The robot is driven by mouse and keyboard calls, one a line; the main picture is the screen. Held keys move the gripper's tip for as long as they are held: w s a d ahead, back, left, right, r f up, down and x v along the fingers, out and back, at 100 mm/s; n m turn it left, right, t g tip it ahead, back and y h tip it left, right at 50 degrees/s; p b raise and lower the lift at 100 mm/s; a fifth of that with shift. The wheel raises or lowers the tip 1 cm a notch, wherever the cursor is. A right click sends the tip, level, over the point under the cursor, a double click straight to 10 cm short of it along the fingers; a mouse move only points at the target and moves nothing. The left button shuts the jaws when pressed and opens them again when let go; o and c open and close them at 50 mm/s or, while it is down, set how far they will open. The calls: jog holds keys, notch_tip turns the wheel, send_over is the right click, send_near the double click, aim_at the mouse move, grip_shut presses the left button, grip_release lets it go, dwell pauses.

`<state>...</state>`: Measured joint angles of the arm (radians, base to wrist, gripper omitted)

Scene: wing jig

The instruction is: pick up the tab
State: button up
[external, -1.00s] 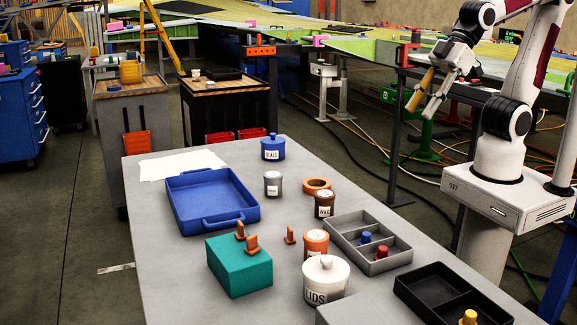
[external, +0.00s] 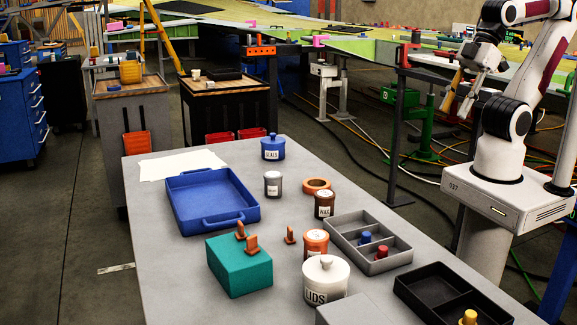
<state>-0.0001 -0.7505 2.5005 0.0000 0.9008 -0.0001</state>
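Small orange tabs stand upright. One tab (external: 290,235) is on the grey table beside the orange-brown jar. Two more, a rear tab (external: 240,231) and a front tab (external: 251,245), stand on top of the teal block (external: 240,268). My gripper (external: 459,104) is in the upper right, in front of my arm and well away from every tab. Its two fingers point down and look spread apart, with nothing seen between them. The fingers are small and partly merge with the background.
On the table (external: 190,300) are a blue tray (external: 250,213), a blue lidded pot (external: 273,148), several jars, an orange ring (external: 317,185), a grey divided tray (external: 343,241), a white LIDS pot (external: 325,284) and a black tray (external: 425,291). The left front of the table is clear.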

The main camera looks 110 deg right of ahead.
dwell(0.3)
jog(key=w+d+f+m+t, duration=0.1)
jog(key=w+f, duration=0.3)
jog(key=w, duration=0.8)
jog(key=w+d+f+t, duration=0.15)
jog(key=w+f, duration=0.25)
jog(key=w, duration=0.9)
jog(key=w+d+f+t, duration=0.1)
jog(key=w+f, duration=0.6)
jog(key=m+t+h, duration=0.1)
jog(key=t+h, duration=0.1)
send_near(290, 235)
jog(key=shift+w+d+r+g, duration=0.25)
jog(key=shift+w+d+r, duration=0.2)
jog(key=shift+w+d, duration=0.1)
jog(key=shift+w+d+f, duration=0.1)
jog(key=shift+f, duration=0.3)
jog(key=shift+w+d+f, duration=0.1)
jog(key=shift+d+f, duration=0.05)
jog(key=shift+f, duration=0.25)
jog(key=shift+x, duration=1.3)
